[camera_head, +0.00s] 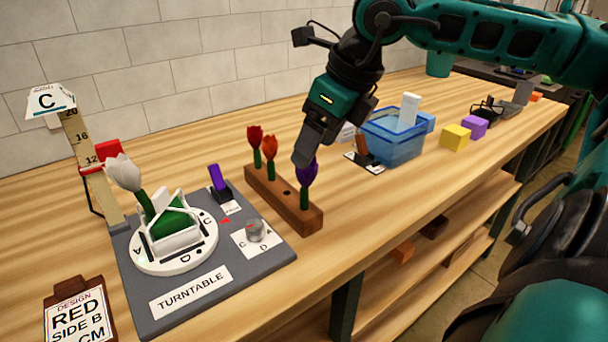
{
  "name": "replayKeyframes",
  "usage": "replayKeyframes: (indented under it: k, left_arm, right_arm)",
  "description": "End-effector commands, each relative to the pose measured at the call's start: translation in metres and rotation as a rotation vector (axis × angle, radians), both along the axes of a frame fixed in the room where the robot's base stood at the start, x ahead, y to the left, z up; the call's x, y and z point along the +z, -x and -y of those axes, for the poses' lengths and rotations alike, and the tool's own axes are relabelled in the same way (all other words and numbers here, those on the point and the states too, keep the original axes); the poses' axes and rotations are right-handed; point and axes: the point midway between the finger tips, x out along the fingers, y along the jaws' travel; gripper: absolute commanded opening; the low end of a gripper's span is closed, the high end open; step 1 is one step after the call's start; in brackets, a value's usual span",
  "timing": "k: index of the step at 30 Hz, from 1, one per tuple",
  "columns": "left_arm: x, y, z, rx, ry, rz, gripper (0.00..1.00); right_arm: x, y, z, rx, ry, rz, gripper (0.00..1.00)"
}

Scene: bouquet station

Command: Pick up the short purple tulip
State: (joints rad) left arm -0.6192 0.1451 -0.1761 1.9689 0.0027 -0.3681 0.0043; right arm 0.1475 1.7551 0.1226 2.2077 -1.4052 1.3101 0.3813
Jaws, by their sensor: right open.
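The short purple tulip (307,173) stands upright in the right end of a wooden block (262,191). A red tulip (255,138) and an orange tulip (270,147) stand in the block's left end, with an empty hole between them and the purple one. My right gripper (305,157) is open and points down right at the purple bloom, covering part of it. I cannot tell whether the fingers are around the bloom or in front of it. My left gripper is not in view.
A grey turntable base (205,297) with a white tulip (124,172) in a holder stands left of the block. A blue bin (392,152), a yellow cube (455,138) and a purple cube (474,127) are to the right. A height post (78,135) stands far left.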

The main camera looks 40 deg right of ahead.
Motion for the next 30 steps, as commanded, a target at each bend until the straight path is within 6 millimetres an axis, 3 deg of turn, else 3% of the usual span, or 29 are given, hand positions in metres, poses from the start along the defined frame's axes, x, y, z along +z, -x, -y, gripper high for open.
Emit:
replayKeyframes:
  k: [18, 29, 30]
  left_arm:
    - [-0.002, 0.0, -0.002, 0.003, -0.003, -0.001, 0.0]
    - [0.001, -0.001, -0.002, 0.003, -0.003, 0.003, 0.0]
    - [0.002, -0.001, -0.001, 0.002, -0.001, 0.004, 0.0]
  right_arm:
    - [-0.044, -0.019, -0.007, 0.0, 0.001, -0.004, 0.7]
    - [-0.047, -0.022, -0.008, 0.002, -0.002, 0.001, 0.7]
    - [-0.047, -0.021, -0.008, 0.001, -0.001, 0.001, 0.67]
